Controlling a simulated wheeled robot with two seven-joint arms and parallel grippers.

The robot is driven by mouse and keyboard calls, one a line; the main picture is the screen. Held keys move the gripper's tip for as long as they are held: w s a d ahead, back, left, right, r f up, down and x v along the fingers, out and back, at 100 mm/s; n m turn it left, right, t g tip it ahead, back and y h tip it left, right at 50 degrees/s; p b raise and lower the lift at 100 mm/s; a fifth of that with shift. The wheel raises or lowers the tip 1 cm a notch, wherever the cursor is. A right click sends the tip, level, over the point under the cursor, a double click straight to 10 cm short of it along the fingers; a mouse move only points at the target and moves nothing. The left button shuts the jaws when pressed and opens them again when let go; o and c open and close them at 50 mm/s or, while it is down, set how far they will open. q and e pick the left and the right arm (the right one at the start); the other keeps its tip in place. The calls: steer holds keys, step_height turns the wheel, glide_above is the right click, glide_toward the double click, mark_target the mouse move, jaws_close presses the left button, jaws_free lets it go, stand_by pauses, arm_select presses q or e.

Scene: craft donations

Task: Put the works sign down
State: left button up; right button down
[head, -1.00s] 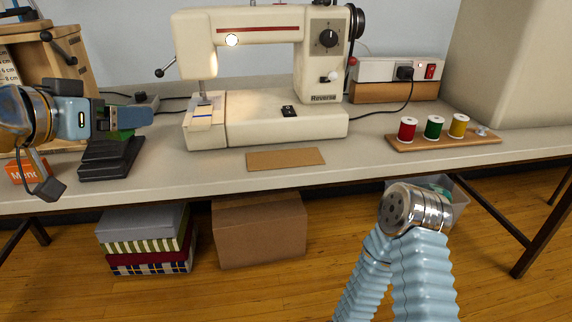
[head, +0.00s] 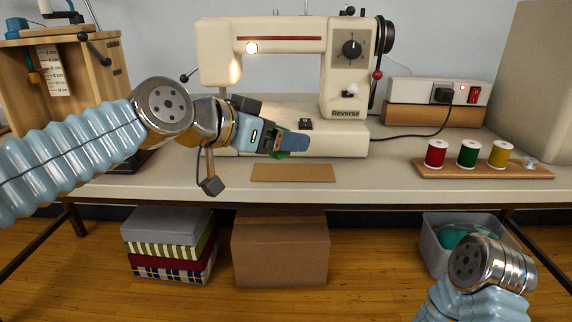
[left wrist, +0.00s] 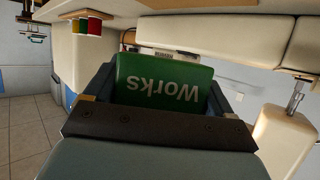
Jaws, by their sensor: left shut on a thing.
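The works sign is a green plate reading "Works" (left wrist: 165,82), upside down in the left wrist view, between my left gripper's fingers. In the head view only a small green edge of the sign (head: 283,154) shows beneath the fingers. My left gripper (head: 290,143) is shut on the sign, in front of the sewing machine's base and just above and behind a flat brown card (head: 292,173) on the table. The gap between sign and table is hard to judge. My right arm shows at the bottom right, but its gripper is out of view.
The cream sewing machine (head: 220,45) stands behind my left gripper. A wooden strip (head: 485,171) with red, green and yellow spools lies to the right. The table (head: 375,180) is clear between card and spools. A dark stand at left is mostly hidden by my arm.

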mark_target(284, 176)
arm_select(q)
steer(key=w+f, duration=0.1)
steer(key=w+d+f, duration=0.1)
steer(key=f, duration=0.1)
steer(key=shift+w+f, duration=0.3)
steer(key=shift+w, duration=0.05)
steer(key=f, duration=0.1)
steer(key=f+b, duration=0.1)
steer(key=f, duration=0.1)
steer(key=shift+w+f+b, duration=0.25)
steer(key=shift+f+b, duration=0.05)
steer(key=shift+b, duration=0.05)
steer(key=shift+f, duration=0.1)
steer(key=o, duration=0.8)
steer(key=shift+o, duration=0.3)
